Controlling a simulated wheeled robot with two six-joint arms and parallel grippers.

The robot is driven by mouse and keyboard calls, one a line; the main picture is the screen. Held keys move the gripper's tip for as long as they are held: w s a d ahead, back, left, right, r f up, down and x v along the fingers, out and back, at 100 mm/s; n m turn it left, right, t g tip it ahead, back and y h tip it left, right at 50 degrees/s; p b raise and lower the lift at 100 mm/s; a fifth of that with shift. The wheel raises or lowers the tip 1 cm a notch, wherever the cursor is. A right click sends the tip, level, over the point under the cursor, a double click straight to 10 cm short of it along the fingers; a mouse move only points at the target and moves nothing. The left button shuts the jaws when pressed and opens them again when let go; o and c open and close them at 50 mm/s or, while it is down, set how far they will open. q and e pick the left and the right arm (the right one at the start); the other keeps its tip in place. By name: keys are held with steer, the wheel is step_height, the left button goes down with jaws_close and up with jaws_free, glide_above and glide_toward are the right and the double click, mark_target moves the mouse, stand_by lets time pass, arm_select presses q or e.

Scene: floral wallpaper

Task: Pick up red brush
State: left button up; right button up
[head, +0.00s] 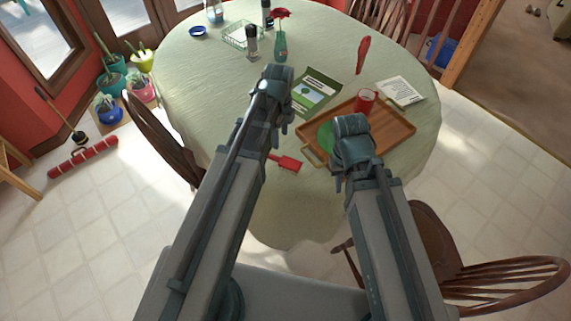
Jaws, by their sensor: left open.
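The red brush (287,163) lies on the pale green tablecloth of the round table (300,215), near the table's front edge and left of the wooden tray. Its bristles face the front, and its handle runs back to the left toward my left arm. My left gripper (279,125) is above the table, just behind the brush in the picture. It is open and holds nothing that I can see. My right gripper (355,177) hangs over the tray's front left corner, right of the brush. Its own arm hides its fingertips.
The wooden tray (398,135) holds a red mug (364,104) and a green plate (325,135). A green booklet (315,92) and a white paper (401,91) lie nearby. A vase (280,45) stands farther back. Chairs (160,135) flank the table. Cloth in front of the brush is clear.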

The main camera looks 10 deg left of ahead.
mark_target(278, 158)
arm_select(q)
step_height(278, 158, down, 9)
steer(key=b, duration=0.8)
steer(key=shift+r, duration=0.25)
steer(key=f+b, duration=0.3)
steer(key=a+f+b, duration=0.1)
steer(key=b, duration=0.1)
steer(key=shift+w+f, duration=0.3)
steer(key=shift+f, duration=0.05)
steer(key=shift+f+b, duration=0.35)
steer(key=shift+r, duration=0.1)
jaws_close()
